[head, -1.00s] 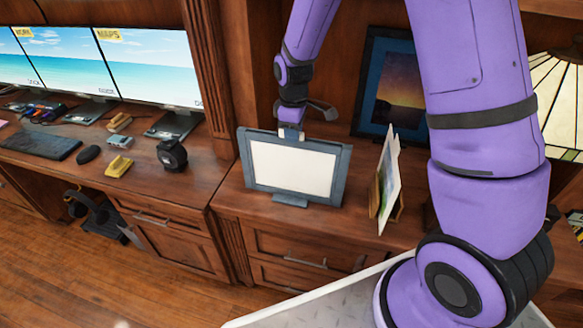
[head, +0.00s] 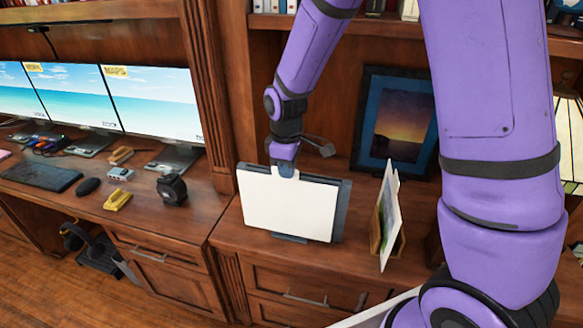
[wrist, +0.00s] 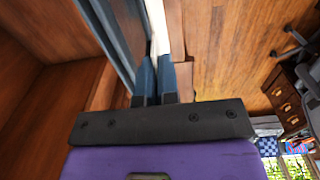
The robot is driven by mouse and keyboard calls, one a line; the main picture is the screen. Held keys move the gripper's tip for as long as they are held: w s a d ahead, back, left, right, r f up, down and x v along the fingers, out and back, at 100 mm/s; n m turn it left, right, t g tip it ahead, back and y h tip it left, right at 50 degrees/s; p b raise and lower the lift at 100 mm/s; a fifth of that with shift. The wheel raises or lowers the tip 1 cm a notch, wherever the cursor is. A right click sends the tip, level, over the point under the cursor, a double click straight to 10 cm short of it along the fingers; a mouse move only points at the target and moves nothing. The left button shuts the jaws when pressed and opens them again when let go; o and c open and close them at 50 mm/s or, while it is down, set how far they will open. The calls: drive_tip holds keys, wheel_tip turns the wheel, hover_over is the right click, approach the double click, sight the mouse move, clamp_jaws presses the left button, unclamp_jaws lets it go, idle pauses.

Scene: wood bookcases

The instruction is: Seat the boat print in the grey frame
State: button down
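The grey frame (head: 343,208) stands upright on the cabinet top, mostly hidden behind a blank white panel (head: 288,205). The panel sits just in front of the frame. A print with a white border (head: 388,212), probably the boat print, stands nearly edge-on at the right; its picture is too oblique to read.
The print leans in a small wooden holder (head: 400,243). A dark-framed sunset picture (head: 398,125) stands behind it against the bookcase. A wood pillar (head: 208,90) separates the desk with monitors (head: 155,100) at left. Some cabinet top between frame and holder is clear.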

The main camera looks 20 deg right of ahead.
drive_tip(key=s+a+r, duration=0.4)
drive_tip(key=s, duration=0.2)
drive_tip(key=w+d+r, duration=0.4)
drive_tip(key=w+r, duration=0.1)
drive_tip(key=r, duration=0.6)
drive_tip(key=w+d+r, duration=0.4)
drive_tip(key=w+r, duration=0.2)
drive_tip(key=r, duration=0.4)
drive_tip(key=shift+w+r, duration=0.2)
drive_tip(key=shift+r, duration=0.15)
drive_tip(key=shift+f, duration=0.1)
